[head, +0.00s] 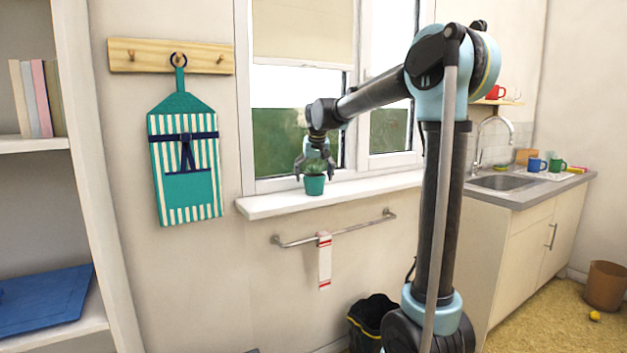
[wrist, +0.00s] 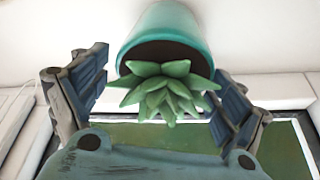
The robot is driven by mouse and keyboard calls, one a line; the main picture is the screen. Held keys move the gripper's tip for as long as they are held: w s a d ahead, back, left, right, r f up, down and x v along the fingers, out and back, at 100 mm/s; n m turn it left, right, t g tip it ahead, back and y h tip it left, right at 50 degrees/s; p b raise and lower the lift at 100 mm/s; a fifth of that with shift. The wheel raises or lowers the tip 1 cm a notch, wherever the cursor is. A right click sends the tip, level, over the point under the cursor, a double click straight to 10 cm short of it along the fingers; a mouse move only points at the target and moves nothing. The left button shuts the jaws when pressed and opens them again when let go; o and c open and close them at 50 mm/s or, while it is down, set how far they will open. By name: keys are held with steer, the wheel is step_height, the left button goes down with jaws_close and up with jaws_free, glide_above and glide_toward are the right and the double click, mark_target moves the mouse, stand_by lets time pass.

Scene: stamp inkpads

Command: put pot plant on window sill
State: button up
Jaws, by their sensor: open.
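The pot plant is a green succulent in a teal pot (head: 314,185). It stands upright on the white window sill (head: 272,205), below the window. My gripper (head: 314,174) is above and around the plant, with a finger on each side. In the wrist view the pot (wrist: 165,32) and its leaves (wrist: 168,92) show between the two open fingers of my gripper (wrist: 160,85). Gaps show between the fingers and the pot there.
A towel rail (head: 345,230) with a small towel is below the sill. The sill is clear to the right of the pot. A sink counter (head: 520,190) stands at the right.

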steer(key=v, duration=1.1)
steer(key=shift+s+r, duration=0.2)
steer(key=shift+r, duration=0.1)
steer(key=s+d+f+m, duration=0.1)
steer(key=s+d+f, duration=1.3)
steer(key=s+d, duration=0.35)
steer(key=s+d+f+g, duration=0.1)
steer(key=s+d+f, duration=0.2)
steer(key=s+f, duration=0.7)
steer(key=s+d+f+m+g+h, duration=0.1)
steer(key=s+d+f, duration=0.2)
steer(key=s+f, duration=0.7)
steer(key=shift+d+f, duration=0.35)
steer(key=shift+d, duration=0.05)
steer(key=shift+w, duration=0.1)
steer(key=shift+w+f, duration=0.2)
steer(key=shift+w, duration=0.25)
